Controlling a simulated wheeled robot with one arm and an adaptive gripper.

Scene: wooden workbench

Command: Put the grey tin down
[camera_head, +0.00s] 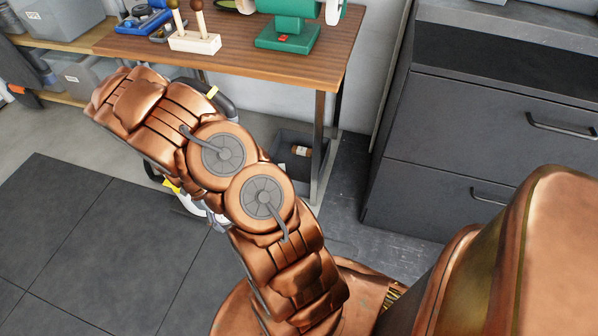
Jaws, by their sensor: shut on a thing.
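The grey tin cannot be made out in this view. My copper-coloured arm runs from the lower middle up to the left and covers the middle of the picture. Its far end points to the upper left, and my gripper cannot be seen. Whether anything is held does not show. The wooden workbench (258,72) stands at the top, partly behind my arm.
On the workbench are a green machine (288,33), a cream block with upright pegs (195,42) and a blue item (143,20). A dark drawer cabinet (480,130) stands right. A grey bin (85,78) sits on a left shelf. Dark floor mats (75,235) are clear.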

